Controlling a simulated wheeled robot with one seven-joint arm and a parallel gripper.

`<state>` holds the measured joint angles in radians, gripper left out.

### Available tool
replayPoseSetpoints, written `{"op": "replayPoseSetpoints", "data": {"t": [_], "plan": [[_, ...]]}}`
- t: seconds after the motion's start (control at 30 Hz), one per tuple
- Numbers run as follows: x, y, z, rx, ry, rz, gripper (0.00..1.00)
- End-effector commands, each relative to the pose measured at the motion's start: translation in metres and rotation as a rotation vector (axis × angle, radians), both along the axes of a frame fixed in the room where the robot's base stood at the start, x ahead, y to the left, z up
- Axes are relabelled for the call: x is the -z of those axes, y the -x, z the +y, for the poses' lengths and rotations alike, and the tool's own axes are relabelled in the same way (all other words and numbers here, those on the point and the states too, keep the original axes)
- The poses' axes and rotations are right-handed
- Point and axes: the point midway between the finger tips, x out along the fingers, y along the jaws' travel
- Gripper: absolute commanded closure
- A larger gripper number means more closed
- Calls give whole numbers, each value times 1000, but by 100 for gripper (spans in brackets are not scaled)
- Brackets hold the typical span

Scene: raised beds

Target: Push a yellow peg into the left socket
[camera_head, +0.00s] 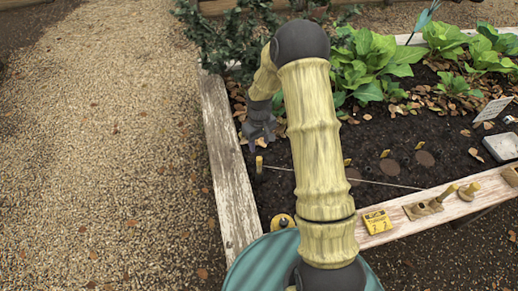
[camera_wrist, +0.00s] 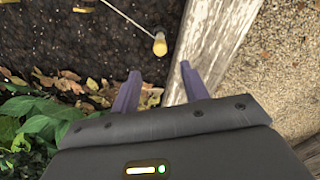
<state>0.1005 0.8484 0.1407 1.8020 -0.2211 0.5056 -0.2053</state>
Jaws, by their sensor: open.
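My gripper (camera_head: 259,132) is open and empty, hanging over the soil near the bed's left plank. In the wrist view its two fingers (camera_wrist: 158,84) are spread apart, with nothing between them. A yellow-topped peg (camera_head: 259,164) stands in the soil just below the gripper, with a string tied near it. It also shows in the wrist view (camera_wrist: 160,44), beyond the fingertips and apart from them. Another yellow peg (camera_head: 447,192) stands tilted at a wooden block (camera_head: 422,209) on the front plank. Dark round patches (camera_head: 388,166) lie in the soil; I cannot tell which thing is the left socket.
The front plank also holds a yellow box (camera_head: 377,222) and a yellow knobbed piece (camera_head: 469,191). Leafy plants (camera_head: 372,65) fill the back. The left plank (camera_head: 226,165) edges the bed. A grey tray (camera_head: 502,146) lies right. A string (camera_head: 340,177) crosses the soil.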

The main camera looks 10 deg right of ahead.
Motion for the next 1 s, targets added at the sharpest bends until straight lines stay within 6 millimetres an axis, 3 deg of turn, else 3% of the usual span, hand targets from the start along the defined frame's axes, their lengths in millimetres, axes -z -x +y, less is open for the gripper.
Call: {"op": "replayPoseSetpoints", "data": {"t": [0.1, 0.27, 1.0], "plan": [[-24, 0, 0, 1, -1, -2, 55], [-39, 0, 1, 0, -1, 0, 55], [-41, 0, 0, 0, -1, 1, 55]]}}
